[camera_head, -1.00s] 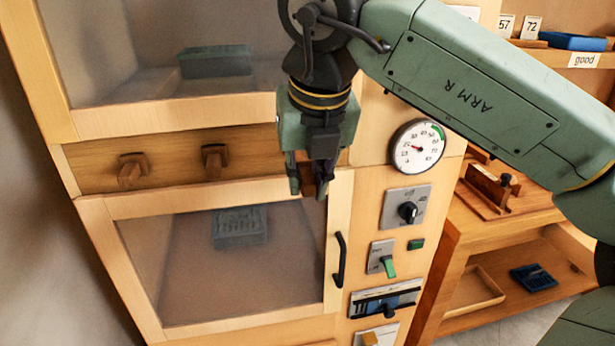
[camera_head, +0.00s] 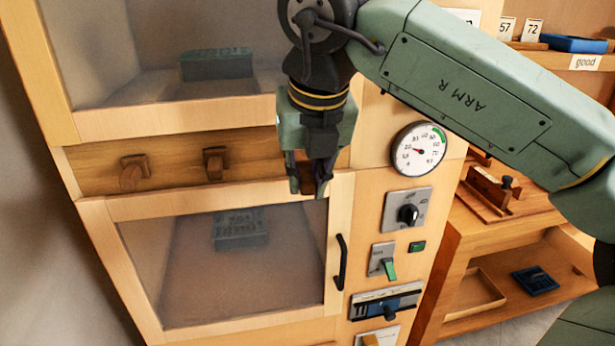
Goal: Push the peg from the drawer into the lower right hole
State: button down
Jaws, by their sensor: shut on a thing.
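My gripper (camera_head: 310,182) is shut on a brown wooden peg (camera_head: 307,180), which shows only in part between the fingers. It points down in front of the right end of a brown wooden strip (camera_head: 184,166), just above the lower door. Two wooden pegs stick out of this strip, one at the left (camera_head: 133,173) and one nearer the middle (camera_head: 215,163). My gripper hides the strip's right part, so the lower right hole is not visible. I cannot tell whether the held peg touches or enters it. No drawer can be made out clearly.
Glass-fronted upper and lower compartments hold dark blocks (camera_head: 215,63) (camera_head: 240,229). A black door handle (camera_head: 340,262) sticks out below right of my gripper. A gauge (camera_head: 418,149), a knob (camera_head: 408,214) and switches line the right panel. Shelves stand further right.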

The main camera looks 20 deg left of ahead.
aim_at(300, 159)
jog(key=shift+w+a+p, duration=0.25)
jog(key=shift+w+a, duration=0.45)
jog(key=shift+w, duration=0.35)
jog(key=shift+w+a+p, duration=0.2)
jog(key=shift+w+a, duration=0.5)
jog(key=shift+w, duration=0.3)
dwell(1.4)
jog(key=c, duration=1.4)
grip_release()
